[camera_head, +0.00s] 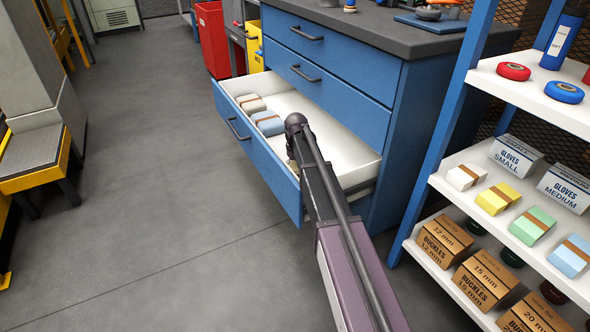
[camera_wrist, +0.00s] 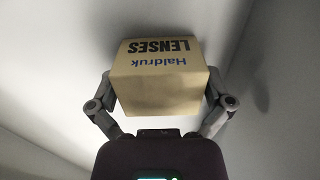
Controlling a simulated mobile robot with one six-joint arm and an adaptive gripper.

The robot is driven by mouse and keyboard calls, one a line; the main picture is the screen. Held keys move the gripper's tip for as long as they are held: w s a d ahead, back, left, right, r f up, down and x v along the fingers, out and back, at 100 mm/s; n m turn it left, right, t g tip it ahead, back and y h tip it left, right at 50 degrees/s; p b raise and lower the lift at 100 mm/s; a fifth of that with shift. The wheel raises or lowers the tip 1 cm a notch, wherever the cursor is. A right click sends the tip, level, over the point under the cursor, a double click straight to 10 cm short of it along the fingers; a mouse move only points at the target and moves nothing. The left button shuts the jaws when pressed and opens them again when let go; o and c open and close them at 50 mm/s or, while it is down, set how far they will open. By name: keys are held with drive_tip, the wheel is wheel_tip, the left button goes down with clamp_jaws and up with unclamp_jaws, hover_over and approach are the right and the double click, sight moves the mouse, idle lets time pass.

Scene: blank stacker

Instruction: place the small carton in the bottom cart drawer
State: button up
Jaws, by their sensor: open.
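The small tan carton (camera_wrist: 158,60), printed "Haldruk LENSES", sits between the fingers of my gripper (camera_wrist: 160,87) in the wrist view. The fingers are open, one on each side of the carton; I cannot tell whether either still touches it. Pale drawer surfaces surround the carton, and it looks to be resting inside. In the head view the bottom cart drawer (camera_head: 262,165) is pulled out, blue in front and white inside.
Two wrapped bundles, one beige (camera_head: 250,104) and one blue (camera_head: 268,123), lie at the drawer's far left end. The upper drawers (camera_head: 320,80) are shut. A shelf rack (camera_head: 430,185) with glove and buckle boxes stands close on the right.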

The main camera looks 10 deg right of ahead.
drive_tip(key=shift+r+p, duration=5.75)
drive_tip(key=shift+r, duration=0.15)
